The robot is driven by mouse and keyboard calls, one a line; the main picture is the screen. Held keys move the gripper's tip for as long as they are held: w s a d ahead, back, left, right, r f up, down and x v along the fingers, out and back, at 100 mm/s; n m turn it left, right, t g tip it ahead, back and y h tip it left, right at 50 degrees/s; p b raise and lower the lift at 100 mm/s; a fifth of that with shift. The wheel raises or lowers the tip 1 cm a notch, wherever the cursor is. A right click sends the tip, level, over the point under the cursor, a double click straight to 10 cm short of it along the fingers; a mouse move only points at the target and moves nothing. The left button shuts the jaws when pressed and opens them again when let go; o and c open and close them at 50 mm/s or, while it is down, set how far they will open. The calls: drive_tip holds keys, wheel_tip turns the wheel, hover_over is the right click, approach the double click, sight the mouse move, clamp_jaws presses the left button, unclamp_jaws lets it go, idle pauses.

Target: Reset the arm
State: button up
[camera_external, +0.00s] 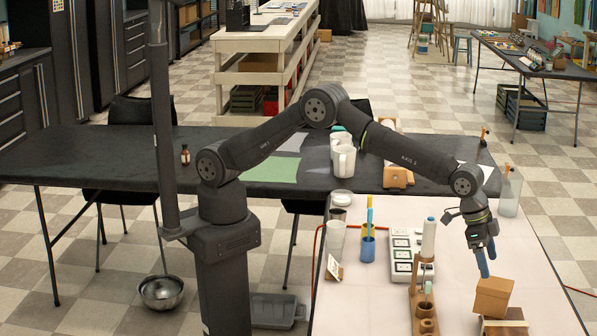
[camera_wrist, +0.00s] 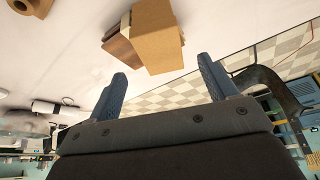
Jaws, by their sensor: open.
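My gripper (camera_external: 487,259) hangs above the right side of the pink-white table, its blue fingers pointing down. In the wrist view, my gripper (camera_wrist: 162,82) shows its two blue fingers spread well apart with nothing between them. A brown cardboard box (camera_external: 494,296) lies just below and to the right of the fingertips in the external view. The same box (camera_wrist: 155,38) shows beyond the fingers in the wrist view, apart from them. My arm stretches from its column across the dark table to the right.
A wooden stand (camera_external: 425,305) with a white cylinder (camera_external: 428,238) is left of my gripper. Further left are a white switch-like panel (camera_external: 401,255), a blue cup with sticks (camera_external: 368,248) and white mugs (camera_external: 343,160). A clear bottle (camera_external: 510,196) stands behind my gripper. Table space right of the box is clear.

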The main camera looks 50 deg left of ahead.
sight(493, 282)
drive_tip(key=x, duration=0.9)
drive_tip(key=shift+r, duration=0.1)
